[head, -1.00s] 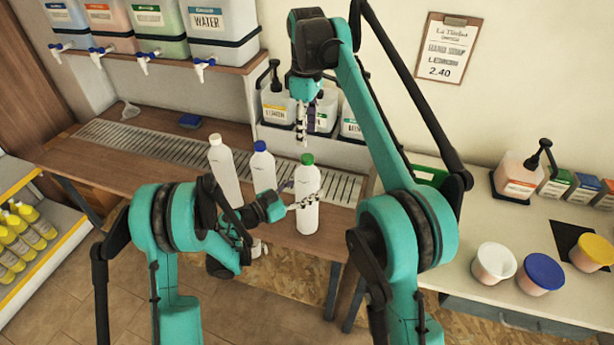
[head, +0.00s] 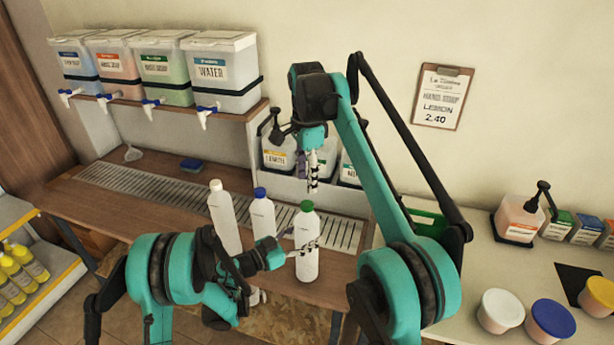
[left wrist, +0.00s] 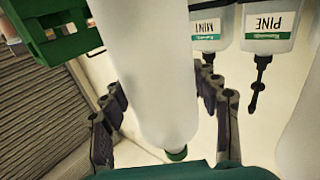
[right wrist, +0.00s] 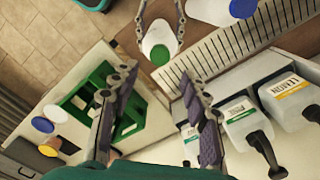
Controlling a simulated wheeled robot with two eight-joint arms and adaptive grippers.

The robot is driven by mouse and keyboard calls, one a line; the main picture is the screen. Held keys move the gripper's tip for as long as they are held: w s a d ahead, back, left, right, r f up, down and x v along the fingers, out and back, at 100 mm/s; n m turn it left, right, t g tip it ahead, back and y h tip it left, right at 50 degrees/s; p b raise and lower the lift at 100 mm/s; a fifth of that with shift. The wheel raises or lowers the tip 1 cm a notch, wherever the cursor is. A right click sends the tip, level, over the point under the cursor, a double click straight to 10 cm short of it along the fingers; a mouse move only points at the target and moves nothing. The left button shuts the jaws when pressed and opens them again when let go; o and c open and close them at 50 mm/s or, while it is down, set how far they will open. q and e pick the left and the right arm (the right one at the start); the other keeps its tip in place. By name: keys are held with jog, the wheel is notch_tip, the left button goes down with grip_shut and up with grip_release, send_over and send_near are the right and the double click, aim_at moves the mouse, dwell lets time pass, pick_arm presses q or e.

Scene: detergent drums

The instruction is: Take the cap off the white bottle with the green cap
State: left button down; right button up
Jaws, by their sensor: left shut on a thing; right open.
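The white bottle with the green cap (head: 307,264) stands upright near the front edge of the wooden counter; its green cap (head: 307,206) is on. My left gripper (head: 305,249) is shut on the bottle's body, below the cap. In the left wrist view the bottle (left wrist: 150,75) lies between its fingers. My right gripper (head: 313,186) points down just above the cap, open and empty. In the right wrist view the green cap (right wrist: 160,54) shows ahead of the open right fingers (right wrist: 148,78), apart from them.
A blue-capped bottle (head: 262,215) and a white-capped bottle (head: 223,218) stand left of the held one. Labelled jugs (head: 277,152) stand behind on a rack. A green crate (head: 428,222) and tubs (head: 500,311) are on the right counter. The counter's left part is mostly clear.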

aim_at(307, 204)
jog(key=m, duration=1.2)
jog(key=shift+f+m, duration=0.2)
jog(key=shift+m, duration=0.1)
notch_tip(307, 204, down, 8)
jog(key=shift+r, duration=0.15)
jog(key=shift+c, duration=0.3)
grip_shut()
